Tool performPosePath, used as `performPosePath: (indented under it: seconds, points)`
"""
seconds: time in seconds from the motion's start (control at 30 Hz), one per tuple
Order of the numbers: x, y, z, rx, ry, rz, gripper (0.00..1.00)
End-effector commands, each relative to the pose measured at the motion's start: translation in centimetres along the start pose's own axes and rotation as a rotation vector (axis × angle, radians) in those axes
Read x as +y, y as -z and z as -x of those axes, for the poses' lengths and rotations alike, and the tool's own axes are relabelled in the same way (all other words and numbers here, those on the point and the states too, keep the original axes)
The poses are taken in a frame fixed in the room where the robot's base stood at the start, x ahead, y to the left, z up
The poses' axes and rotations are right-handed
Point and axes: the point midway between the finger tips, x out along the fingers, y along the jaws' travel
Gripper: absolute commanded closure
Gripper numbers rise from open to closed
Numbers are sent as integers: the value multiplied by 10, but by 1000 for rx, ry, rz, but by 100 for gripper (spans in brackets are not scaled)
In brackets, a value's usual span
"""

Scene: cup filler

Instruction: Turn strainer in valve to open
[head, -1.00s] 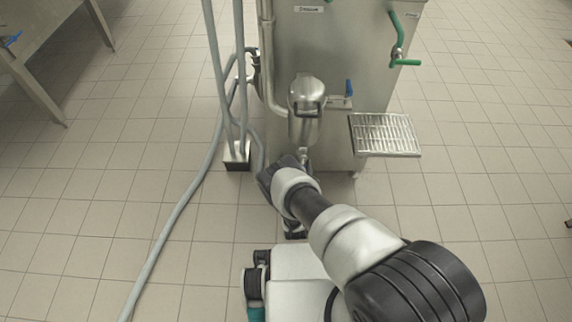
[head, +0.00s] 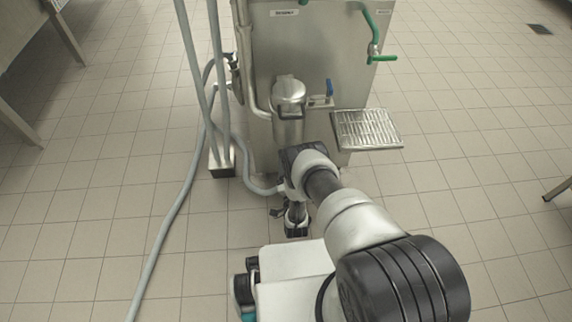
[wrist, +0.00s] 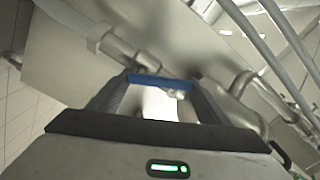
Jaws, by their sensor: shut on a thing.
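My gripper (wrist: 160,83) is shut on a blue valve handle (wrist: 150,80), which lies across between its two fingertips. A steel valve and pipe fitting (wrist: 128,52) shows just beyond the handle in the wrist view. In the head view, the upright steel canister (head: 289,105), which looks like the strainer, stands at the front of the steel machine (head: 325,50). My arm reaches below the canister. The held handle and my fingertips are hidden there behind the arm.
A separate blue lever (head: 329,88) is right of the canister, and a drip grate (head: 367,129) juts out farther right. A green-handled tap (head: 380,57) is above it. Grey hoses (head: 190,155) run down the left and across the floor. Open tiled floor lies to the right.

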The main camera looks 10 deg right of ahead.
Motion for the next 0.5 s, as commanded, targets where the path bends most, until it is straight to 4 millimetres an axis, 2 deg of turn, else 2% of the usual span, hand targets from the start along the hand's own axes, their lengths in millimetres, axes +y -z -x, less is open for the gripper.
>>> performPosePath:
  seconds: [0.2, 0.5]
  points:
    - [3, 7, -2, 4, 0, -194, 69]
    - [5, 12, -2, 3, 2, -388, 69]
